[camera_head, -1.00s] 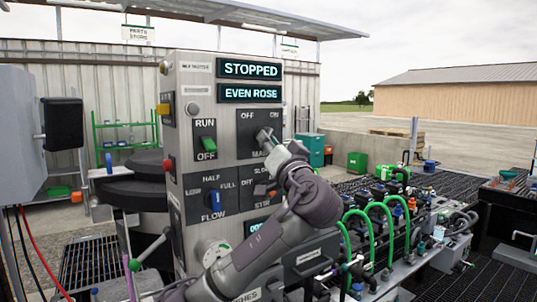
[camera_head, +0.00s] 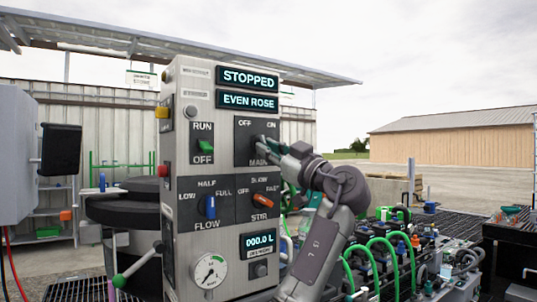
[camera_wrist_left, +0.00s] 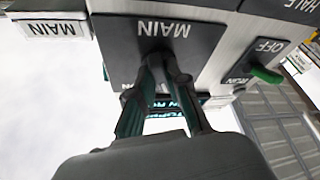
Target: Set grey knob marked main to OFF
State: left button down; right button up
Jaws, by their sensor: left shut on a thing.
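The grey control cabinet (camera_head: 180,180) stands in the middle of the head view. Its dark MAIN panel (camera_head: 243,133) has OFF at the upper left and ON at the upper right. My left gripper (camera_head: 262,148) reaches in from the right side of the cabinet. It is shut on the grey MAIN knob, which its fingers mostly hide, so I cannot tell where the knob points. In the left wrist view, both fingers (camera_wrist_left: 157,72) close at the MAIN panel (camera_wrist_left: 115,45), below its upside-down label. My right gripper is not in view.
A green RUN/OFF switch (camera_head: 204,146), blue FLOW knob (camera_head: 210,207) and orange STIR knob (camera_head: 262,200) sit close around the MAIN panel. Green hoses (camera_head: 378,243) stand at the lower right.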

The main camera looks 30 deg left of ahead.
pick_arm(q)
jog(key=shift+w+r+n+g+p, duration=0.1)
jog(key=shift+n+g+p, duration=0.2)
jog(key=shift+n+g, duration=0.85)
jog(key=shift+n+t, duration=0.35)
jog(key=shift+n, duration=0.2)
jog(key=c, duration=1.1)
grip_release()
jog(key=shift+c, duration=0.2)
jog(key=v, duration=1.2)
